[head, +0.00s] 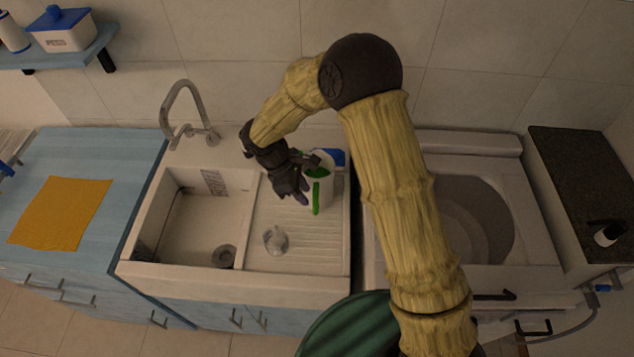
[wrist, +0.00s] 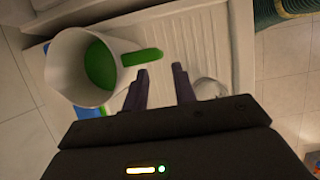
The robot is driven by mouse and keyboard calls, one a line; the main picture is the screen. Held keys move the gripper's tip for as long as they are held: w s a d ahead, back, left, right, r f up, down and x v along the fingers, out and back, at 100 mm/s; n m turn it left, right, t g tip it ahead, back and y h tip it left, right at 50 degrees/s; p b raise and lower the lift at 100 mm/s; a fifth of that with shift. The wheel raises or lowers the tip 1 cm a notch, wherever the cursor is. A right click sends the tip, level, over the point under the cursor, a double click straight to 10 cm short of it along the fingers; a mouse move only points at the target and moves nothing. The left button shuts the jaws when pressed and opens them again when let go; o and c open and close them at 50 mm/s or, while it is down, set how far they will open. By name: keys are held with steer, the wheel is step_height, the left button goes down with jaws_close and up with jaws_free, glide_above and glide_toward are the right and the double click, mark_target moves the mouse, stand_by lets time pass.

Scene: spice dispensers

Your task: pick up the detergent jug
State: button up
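The detergent jug (head: 322,192) is white with green parts and stands on the ribbed drainboard at the right of the sink. In the wrist view the jug (wrist: 65,65) shows a white rim around a round green area, with a green strip sticking out to the right. My gripper (head: 300,197) is just left of the jug in the head view and hides part of it. In the wrist view my gripper (wrist: 158,72) has its two fingers apart with nothing between them. The green strip ends close to the left finger; I cannot tell whether they touch.
A clear glass-like object (head: 276,240) stands on the drainboard (head: 315,250) in front of the gripper. A blue item (head: 333,157) is behind the jug. The sink basin (head: 190,220) and tap (head: 180,115) are to the left. A washing machine (head: 510,255) stands to the right.

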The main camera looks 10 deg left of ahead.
mark_target(317, 189)
steer(key=p+x, duration=0.2)
steer(key=x, duration=0.3)
steer(key=shift+w+d, duration=0.15)
steer(key=shift+w, duration=0.05)
stand_by(0.5)
jaws_close()
stand_by(1.3)
